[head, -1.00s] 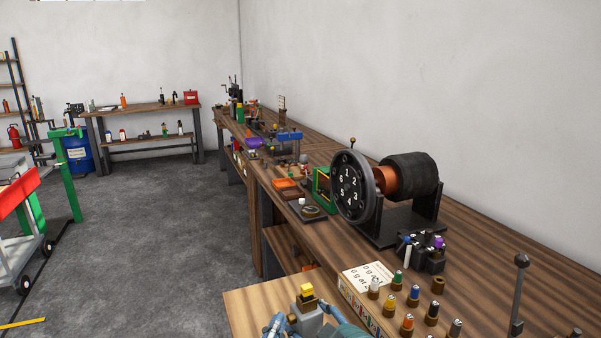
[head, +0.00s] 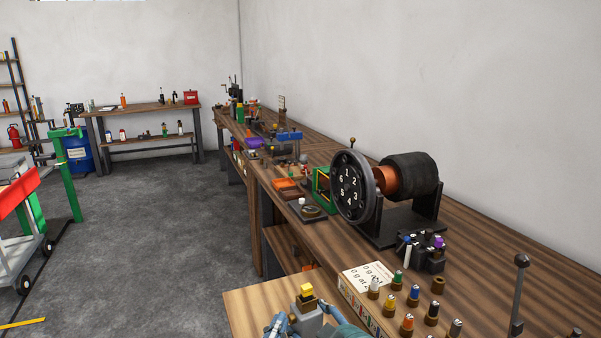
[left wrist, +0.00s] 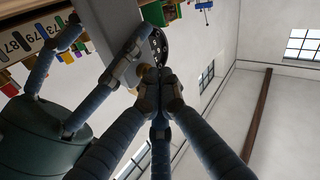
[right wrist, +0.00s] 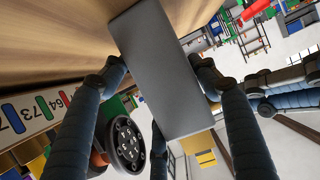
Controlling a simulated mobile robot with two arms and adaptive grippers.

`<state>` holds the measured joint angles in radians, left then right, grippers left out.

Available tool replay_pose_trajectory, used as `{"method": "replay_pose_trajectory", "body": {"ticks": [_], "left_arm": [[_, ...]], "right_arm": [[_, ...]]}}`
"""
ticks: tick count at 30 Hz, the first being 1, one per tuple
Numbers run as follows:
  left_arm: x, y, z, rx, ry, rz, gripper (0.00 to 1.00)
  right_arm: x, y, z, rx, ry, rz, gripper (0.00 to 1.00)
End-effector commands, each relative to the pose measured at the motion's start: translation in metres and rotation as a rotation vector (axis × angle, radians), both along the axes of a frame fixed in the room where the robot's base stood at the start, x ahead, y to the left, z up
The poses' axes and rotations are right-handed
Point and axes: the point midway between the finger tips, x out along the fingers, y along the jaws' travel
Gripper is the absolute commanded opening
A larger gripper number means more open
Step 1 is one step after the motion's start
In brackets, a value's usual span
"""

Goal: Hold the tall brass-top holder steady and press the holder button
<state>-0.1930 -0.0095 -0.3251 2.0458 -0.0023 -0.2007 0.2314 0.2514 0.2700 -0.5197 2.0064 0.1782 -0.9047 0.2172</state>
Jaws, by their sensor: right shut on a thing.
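The tall holder (head: 304,319) is a grey upright block with a brass top (head: 307,301) and a yellow piece (head: 306,288) on it, at the bottom of the head view. In the right wrist view the holder (right wrist: 158,75) stands between the fingers of my right gripper (right wrist: 160,85), which is shut on it. The yellow end (right wrist: 204,157) shows there too. My left gripper (left wrist: 155,88) has its fingertips together with nothing between them. It is beside the holder (left wrist: 93,40); I cannot tell whether it touches it. In the head view, blue fingers (head: 277,326) show left of the holder.
The holder is at a light wooden surface (head: 250,305). A long dark bench to the right carries a dynamo with a numbered black wheel (head: 352,185), a printed card (head: 366,277) and several coloured pegs in brass sockets.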

Motion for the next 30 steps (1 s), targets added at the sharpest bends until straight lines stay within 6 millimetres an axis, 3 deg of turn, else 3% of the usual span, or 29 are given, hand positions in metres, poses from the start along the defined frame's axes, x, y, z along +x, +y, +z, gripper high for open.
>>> {"method": "replay_pose_trajectory", "body": {"ticks": [10, 30], "left_arm": [[-0.003, 0.001, 0.002, -0.004, -0.003, -0.005, 0.0], [-0.028, 0.054, 0.001, 0.0, -0.002, -0.002, 0.0]], "right_arm": [[-0.001, 0.003, 0.001, 0.004, 0.0, 0.006, 0.19], [0.001, 0.0, 0.001, 0.001, -0.002, -0.001, 0.19]]}}
